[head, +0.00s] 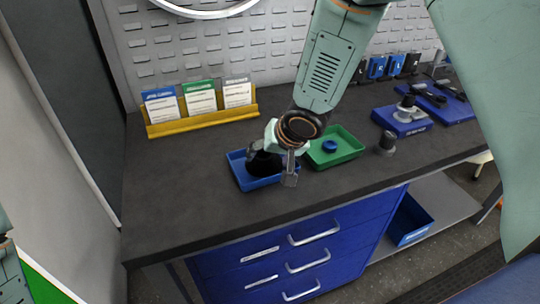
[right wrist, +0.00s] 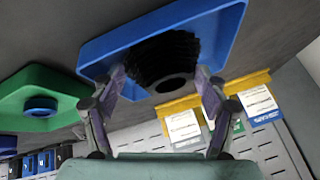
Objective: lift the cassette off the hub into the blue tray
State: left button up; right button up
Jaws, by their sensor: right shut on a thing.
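The black cassette (head: 262,163), a stepped stack of dark toothed rings, is at the blue tray (head: 236,157). My right gripper (head: 275,167) is over the tray, shut on the cassette. In the right wrist view its fingers (right wrist: 162,88) stand on either side of the cassette (right wrist: 160,56), which shows against the inside of the blue tray (right wrist: 225,28). I cannot tell whether the cassette touches the tray floor. A small grey upright part (head: 387,144), perhaps the hub, stands on the bench to the right. My left gripper is not in view.
A green tray (head: 350,142) with a blue ring (head: 329,146) stands right of the blue tray. A yellow card holder (head: 203,122) is at the back left. Blue pads with tools (head: 402,124) lie to the right. The bench's front left (head: 170,215) is clear.

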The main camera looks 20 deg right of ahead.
jog(key=shift+d+f, duration=0.2)
jog(key=shift+f, duration=0.05)
jog(key=shift+a, duration=0.2)
jog(key=shift+d+f, duration=0.15)
dwell(0.3)
jog(key=o, duration=1.5)
jog(key=v, duration=1.2)
jog(key=shift+f, duration=0.2)
